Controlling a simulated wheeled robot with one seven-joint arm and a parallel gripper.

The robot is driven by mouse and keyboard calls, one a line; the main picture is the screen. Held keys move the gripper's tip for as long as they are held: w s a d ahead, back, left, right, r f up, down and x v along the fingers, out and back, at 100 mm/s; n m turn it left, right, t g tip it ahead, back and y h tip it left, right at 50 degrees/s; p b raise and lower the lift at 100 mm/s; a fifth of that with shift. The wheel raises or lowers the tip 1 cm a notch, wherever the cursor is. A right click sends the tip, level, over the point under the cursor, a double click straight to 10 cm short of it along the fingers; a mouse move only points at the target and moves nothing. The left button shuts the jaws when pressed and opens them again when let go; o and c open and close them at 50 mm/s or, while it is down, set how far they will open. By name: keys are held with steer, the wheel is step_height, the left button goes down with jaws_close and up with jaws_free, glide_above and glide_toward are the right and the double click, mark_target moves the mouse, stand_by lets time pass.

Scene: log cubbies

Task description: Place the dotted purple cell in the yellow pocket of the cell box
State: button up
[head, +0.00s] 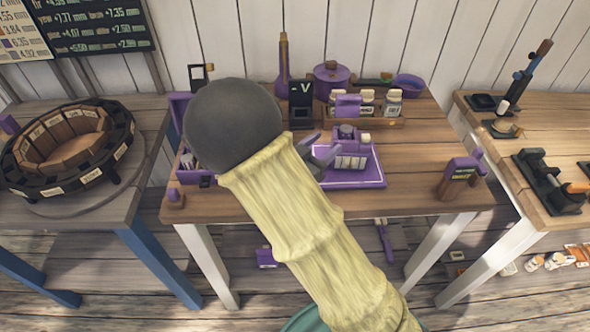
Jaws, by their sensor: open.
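My gripper (324,147) shows as grey fingers just past my arm, open, at the left edge of a purple tray (372,174). The tray sits on the middle table and carries a small purple container (346,133) and a row of whitish pieces (351,162). Nothing shows between the fingers, though my arm hides part of that area. A purple open box (181,107) with small light cylinders (188,161) stands at the table's left, partly behind my arm. I cannot make out a dotted purple cell or a yellow pocket, and cannot tell which container is the cell box.
A wooden rack with white-capped jars (391,103), a dark sign (301,103) and a purple pot (331,80) stand at the back. The tabletop (415,150) right of the tray is clear.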

steer(key=b+v, duration=0.1)
steer(key=v, duration=0.9)
steer(key=shift+a, duration=0.1)
steer(key=w+d+f+n+y, duration=0.1)
steer(key=w+y, duration=0.1)
steer(key=y, duration=0.1)
steer(key=w+d+f+n+g+y, duration=0.1)
steer(key=w+y, duration=0.1)
steer(key=y, duration=0.1)
steer(key=w+d+f+n+g+y, duration=0.1)
steer(key=w+y, duration=0.1)
steer(key=y, duration=0.2)
steer(key=shift+w+f+n, duration=0.3)
steer(key=shift+w+n, duration=0.1)
steer(key=s+d+g+y, duration=0.1)
steer(key=s+n+g+y, duration=0.1)
steer(key=s, duration=0.1)
steer(key=s+d+n+g+y, duration=0.1)
steer(key=shift+s+d+f, duration=0.2)
steer(key=shift+d+f, duration=0.1)
steer(key=shift+f, duration=0.05)
steer(key=s+d+n+g, duration=0.3)
steer(key=s+d+g, duration=0.2)
steer(key=s+d, duration=0.3)
steer(key=s, duration=0.4)
steer(key=shift+f, duration=0.25)
steer(key=shift+o, duration=0.2)
steer(key=shift+w, duration=0.15)
steer(key=shift+o, duration=0.3)
